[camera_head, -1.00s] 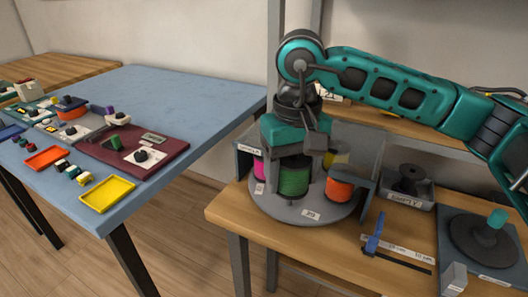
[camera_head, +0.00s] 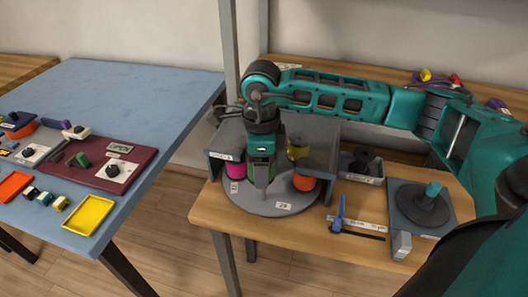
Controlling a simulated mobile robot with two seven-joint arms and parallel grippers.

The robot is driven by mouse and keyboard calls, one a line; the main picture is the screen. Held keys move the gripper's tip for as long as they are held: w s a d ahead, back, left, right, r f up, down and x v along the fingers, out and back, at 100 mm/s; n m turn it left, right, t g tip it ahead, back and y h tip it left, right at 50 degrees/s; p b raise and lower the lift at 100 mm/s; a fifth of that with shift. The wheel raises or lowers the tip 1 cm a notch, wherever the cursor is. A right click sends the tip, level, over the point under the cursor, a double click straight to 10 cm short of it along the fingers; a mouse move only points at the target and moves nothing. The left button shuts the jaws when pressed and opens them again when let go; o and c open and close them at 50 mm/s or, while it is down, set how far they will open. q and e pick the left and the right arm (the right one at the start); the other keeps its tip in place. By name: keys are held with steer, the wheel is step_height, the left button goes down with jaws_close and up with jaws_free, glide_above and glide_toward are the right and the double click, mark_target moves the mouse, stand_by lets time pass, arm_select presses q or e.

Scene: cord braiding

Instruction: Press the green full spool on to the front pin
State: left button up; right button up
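A grey round turntable (camera_head: 250,206) stands on the wooden bench, with a pink spool (camera_head: 235,169) at its left, an orange spool (camera_head: 304,182) at its right and a yellow spool (camera_head: 298,151) behind. My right gripper (camera_head: 262,184) points down over the front middle of the turntable, between the pink and orange spools. The gripper hides the front pin, and I cannot make out the green spool behind or within it. Whether its fingers are open or shut does not show. My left gripper is not in view.
Grey walls flank the turntable. To its right are a grey bin with a dark spool (camera_head: 366,163), a blue slider (camera_head: 339,216) and a dark disc on a plate (camera_head: 418,205). A blue table (camera_head: 150,98) with trays and small parts stands at left.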

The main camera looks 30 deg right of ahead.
steer(key=shift+s+d+f+m, duration=0.1)
steer(key=shift+d+m, duration=0.25)
steer(key=shift+m, duration=0.65)
steer(key=shift+f+b, duration=1.25)
steer(key=shift+f, duration=0.9)
step_height(320, 180, down, 2)
steer(key=shift+f+b, duration=0.2)
steer(key=shift+b, duration=0.85)
steer(key=shift+f, duration=0.15)
steer(key=shift+f+b, duration=0.15)
steer(key=shift+b, duration=0.2)
steer(key=o, duration=1.2)
steer(key=shift+c, duration=0.2)
steer(key=shift+o, duration=0.5)
